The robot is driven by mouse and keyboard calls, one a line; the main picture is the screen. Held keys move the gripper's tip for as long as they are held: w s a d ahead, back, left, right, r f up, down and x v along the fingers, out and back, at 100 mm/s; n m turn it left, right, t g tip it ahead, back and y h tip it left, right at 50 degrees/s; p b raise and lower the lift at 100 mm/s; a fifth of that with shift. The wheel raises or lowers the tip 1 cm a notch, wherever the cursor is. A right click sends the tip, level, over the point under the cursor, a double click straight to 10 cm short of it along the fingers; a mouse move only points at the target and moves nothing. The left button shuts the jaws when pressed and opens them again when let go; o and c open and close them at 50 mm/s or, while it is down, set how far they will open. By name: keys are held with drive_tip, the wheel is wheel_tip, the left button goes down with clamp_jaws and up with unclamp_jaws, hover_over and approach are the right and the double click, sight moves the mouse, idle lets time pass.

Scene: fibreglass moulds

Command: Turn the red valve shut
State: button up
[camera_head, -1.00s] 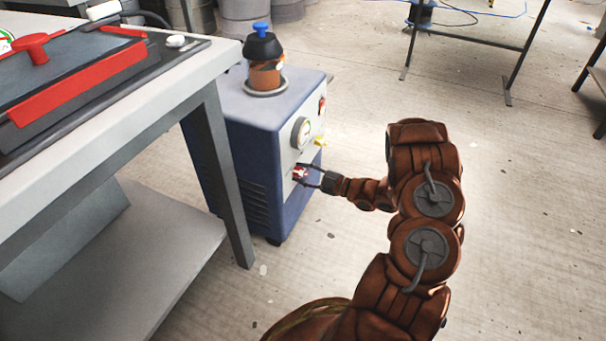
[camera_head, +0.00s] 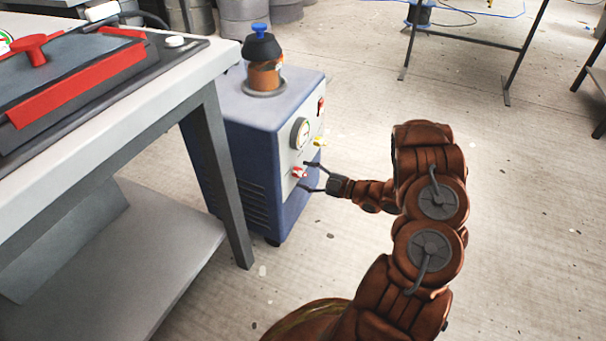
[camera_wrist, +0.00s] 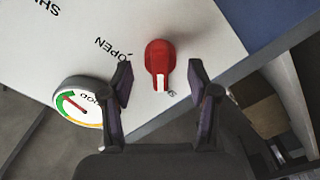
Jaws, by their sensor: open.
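The red valve (camera_head: 299,172) is a small knob on the pale front panel of the blue pump cabinet (camera_head: 241,150). In the wrist view the red valve (camera_wrist: 160,58) has a white pointer stripe aimed down the picture, toward a partly hidden letter that looks like S. The word OPEN is printed to its left. My gripper (camera_head: 303,176) is in front of the panel, fingers spread. In the wrist view my gripper (camera_wrist: 159,74) has one dark finger on each side of the valve, with gaps, holding nothing.
A round gauge (camera_head: 301,133) and a yellow handle (camera_head: 319,141) sit above the valve. A jar with a black lid (camera_head: 262,65) stands on the cabinet. A workbench (camera_head: 170,98) with a red-edged mould is close on the left.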

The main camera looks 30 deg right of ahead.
drive_tip(key=v, duration=1)
drive_tip(key=shift+s, duration=0.15)
drive_tip(key=shift+d, duration=0.15)
